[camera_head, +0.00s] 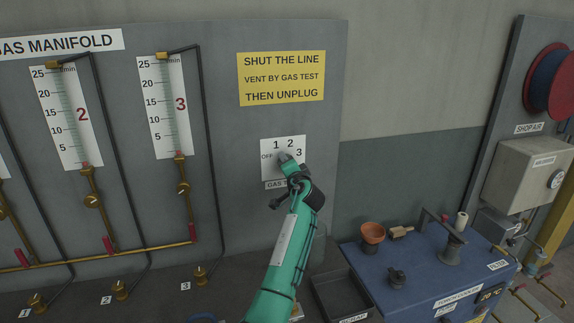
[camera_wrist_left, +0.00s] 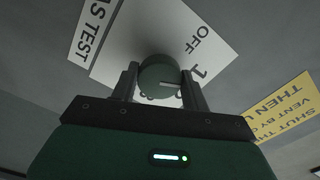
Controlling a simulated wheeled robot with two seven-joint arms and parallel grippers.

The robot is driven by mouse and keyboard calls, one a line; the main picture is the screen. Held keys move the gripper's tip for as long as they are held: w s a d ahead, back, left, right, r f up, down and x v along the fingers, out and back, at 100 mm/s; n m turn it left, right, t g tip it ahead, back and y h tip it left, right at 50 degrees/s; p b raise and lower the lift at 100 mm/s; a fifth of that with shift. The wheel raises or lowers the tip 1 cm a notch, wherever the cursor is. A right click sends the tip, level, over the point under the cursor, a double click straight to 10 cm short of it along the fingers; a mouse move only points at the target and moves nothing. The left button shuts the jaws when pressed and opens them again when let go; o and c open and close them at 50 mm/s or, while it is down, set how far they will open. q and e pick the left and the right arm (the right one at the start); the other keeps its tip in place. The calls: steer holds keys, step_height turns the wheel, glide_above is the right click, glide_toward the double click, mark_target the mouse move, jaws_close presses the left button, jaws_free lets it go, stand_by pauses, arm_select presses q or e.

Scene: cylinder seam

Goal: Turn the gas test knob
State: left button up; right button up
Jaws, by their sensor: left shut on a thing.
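The gas test knob (camera_wrist_left: 158,74) is a round grey knob with a white pointer line, on a white dial plate (camera_head: 268,169) marked OFF, 1, 2 and 3. My left gripper (camera_head: 287,160) is at the knob on the upright panel. In the left wrist view my left gripper (camera_wrist_left: 163,82) is shut on the knob, one finger on each side. The pointer line points right, roughly toward the numeral 1; its exact setting is hard to tell. The fingers hide part of the dial there. My right gripper is not in view.
A yellow sign (camera_head: 282,77) is above the dial. Flow gauges (camera_head: 165,110) with brass valves and dark hoses are to the left. A blue bench (camera_head: 410,285) with a terracotta pot (camera_head: 372,236) and a dark tray (camera_head: 341,298) are at the lower right.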

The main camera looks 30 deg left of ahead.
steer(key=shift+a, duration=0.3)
arm_select(q)
steer(key=o, duration=1)
steer(key=shift+d, duration=0.1)
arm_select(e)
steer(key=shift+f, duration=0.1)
arm_select(q)
steer(key=b+v, duration=0.5)
steer(key=v, duration=0.8)
steer(key=shift+s+d, duration=0.2)
steer(key=shift+d, duration=0.05)
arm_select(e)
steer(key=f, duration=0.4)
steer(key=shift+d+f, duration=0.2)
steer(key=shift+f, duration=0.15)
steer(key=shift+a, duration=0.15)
